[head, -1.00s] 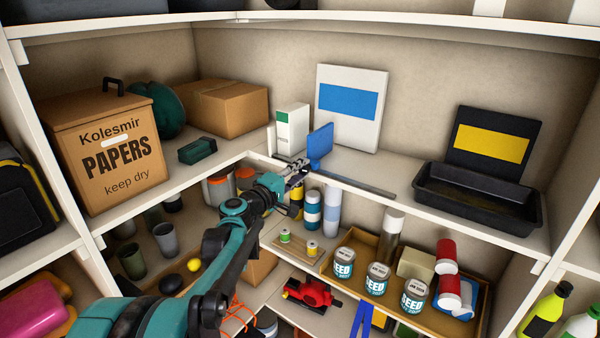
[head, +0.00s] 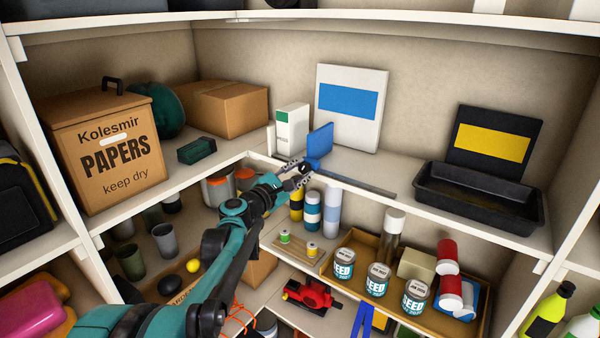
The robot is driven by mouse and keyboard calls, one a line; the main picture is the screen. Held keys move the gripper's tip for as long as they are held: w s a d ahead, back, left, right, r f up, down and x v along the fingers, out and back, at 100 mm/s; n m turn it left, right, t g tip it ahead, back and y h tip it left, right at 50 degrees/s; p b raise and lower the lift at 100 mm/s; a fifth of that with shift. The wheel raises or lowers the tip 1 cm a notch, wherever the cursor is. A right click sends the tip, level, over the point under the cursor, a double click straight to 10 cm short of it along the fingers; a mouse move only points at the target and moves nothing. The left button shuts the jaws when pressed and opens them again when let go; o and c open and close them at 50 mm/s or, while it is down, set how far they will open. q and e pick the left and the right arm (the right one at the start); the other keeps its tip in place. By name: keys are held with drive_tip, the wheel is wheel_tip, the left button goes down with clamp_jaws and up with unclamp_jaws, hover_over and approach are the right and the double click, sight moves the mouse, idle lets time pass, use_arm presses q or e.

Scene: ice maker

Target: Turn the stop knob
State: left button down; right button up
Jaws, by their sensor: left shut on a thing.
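My left gripper (head: 303,168) is at the front edge of the middle shelf, at the lower end of a blue object (head: 320,141). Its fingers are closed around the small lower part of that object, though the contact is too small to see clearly. The blue object has a flat upright panel above the fingers. I cannot make out a stop knob or an ice maker by name. My right gripper is not in view.
A white and green box (head: 292,129) and a white panel with a blue label (head: 350,108) stand behind the gripper. A black tray (head: 480,197) is to the right. A cardboard papers box (head: 105,145) is at left. Cans and bottles fill the shelf below.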

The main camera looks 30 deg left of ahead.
use_arm(q)
drive_tip(key=n, duration=0.5)
drive_tip(key=shift+n, duration=0.4)
idle(0.3)
drive_tip(key=c, duration=1.2)
unclamp_jaws()
drive_tip(key=s, duration=1.2)
drive_tip(key=shift+a, duration=0.4)
